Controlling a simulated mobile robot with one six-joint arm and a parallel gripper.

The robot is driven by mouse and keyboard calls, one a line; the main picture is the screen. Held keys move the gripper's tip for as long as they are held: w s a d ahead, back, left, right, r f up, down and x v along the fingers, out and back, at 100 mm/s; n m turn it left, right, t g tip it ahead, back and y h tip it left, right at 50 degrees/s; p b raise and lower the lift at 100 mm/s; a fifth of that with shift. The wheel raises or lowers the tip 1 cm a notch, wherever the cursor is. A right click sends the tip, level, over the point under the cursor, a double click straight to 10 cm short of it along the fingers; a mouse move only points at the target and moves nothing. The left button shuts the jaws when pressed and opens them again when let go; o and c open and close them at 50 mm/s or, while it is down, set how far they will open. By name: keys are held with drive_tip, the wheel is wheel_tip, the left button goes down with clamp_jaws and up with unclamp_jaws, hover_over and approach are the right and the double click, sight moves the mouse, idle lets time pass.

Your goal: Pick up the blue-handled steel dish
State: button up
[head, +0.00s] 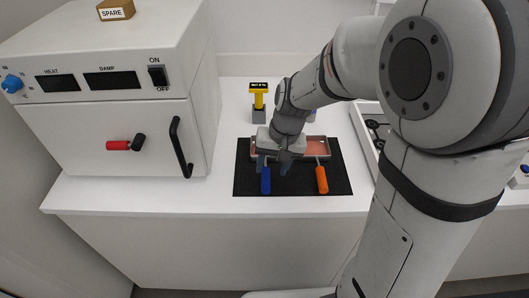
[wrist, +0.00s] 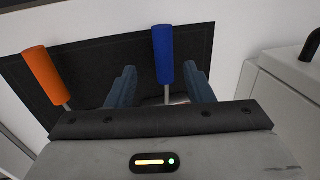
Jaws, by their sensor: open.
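The blue handle (head: 266,180) of the steel dish points toward the front edge of a black mat (head: 341,180). My gripper (head: 273,162) is above the mat at the handle's back end and hides most of the dish. In the wrist view the blue handle (wrist: 163,55) and its thin metal stem lie between my open gripper's two blue fingers (wrist: 160,85). A small bit of the dish shows behind the gripper's edge. I cannot tell whether the fingers touch the stem.
An orange handle (head: 321,180) lies to the right on the same mat, beside a reddish dish (head: 316,148). A yellow-topped stand (head: 258,98) is behind. A white oven (head: 110,100) with a black door handle stands at left. A white tray (head: 366,138) is at right.

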sight(266, 176)
drive_tip(key=f, duration=0.1)
drive_tip(key=a+f, duration=0.1)
drive_tip(key=f, duration=0.2)
drive_tip(key=shift+w+a+f, duration=0.15)
drive_tip(key=shift+a+f, duration=0.1)
drive_tip(key=shift+f, duration=0.05)
drive_tip(key=shift+c, duration=0.5)
clamp_jaws()
